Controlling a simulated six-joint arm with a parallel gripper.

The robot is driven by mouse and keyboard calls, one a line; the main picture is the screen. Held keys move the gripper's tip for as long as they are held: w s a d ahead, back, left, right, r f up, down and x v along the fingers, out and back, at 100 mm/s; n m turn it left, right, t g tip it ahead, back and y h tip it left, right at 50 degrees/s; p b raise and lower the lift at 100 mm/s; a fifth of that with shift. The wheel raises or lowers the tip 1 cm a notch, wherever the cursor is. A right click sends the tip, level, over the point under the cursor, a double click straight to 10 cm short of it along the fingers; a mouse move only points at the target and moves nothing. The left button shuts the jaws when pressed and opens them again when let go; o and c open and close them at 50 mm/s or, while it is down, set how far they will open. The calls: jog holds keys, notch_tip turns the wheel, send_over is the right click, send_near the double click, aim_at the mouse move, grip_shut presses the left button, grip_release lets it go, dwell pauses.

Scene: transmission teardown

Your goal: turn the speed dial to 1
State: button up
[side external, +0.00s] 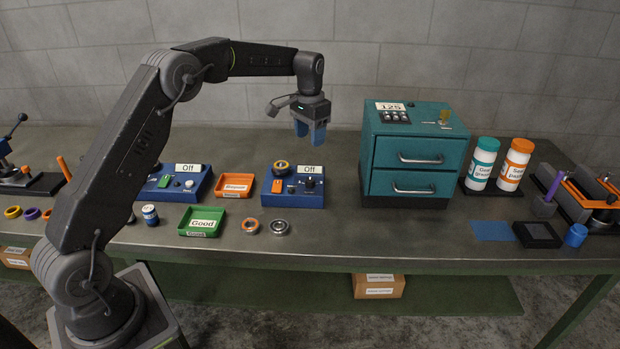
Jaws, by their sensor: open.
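Two blue control boxes stand on the bench, each with a sign reading "Off". The right blue box (292,199) has a small black knob (309,183), an orange switch (278,186) and a ring-shaped part on top. The left blue box (172,194) has a green switch (165,182) and a small pale knob (188,184). Which knob is the speed dial, and any numbers around it, are too small to tell. My gripper (309,138) has blue fingers pointing down. It is open and empty, above and behind the right blue box, touching nothing.
A teal drawer cabinet (414,158) stands right of the right box. An orange tray (234,186) and a green tray (202,221) lie between and before the boxes. Bearing rings (279,227) lie in front. Two bottles (482,160) stand farther right.

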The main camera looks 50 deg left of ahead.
aim_at(310, 180)
notch_tip(310, 180, down, 14)
jog(key=shift+r, duration=0.1)
dwell(0.4)
jog(key=c, duration=0.9)
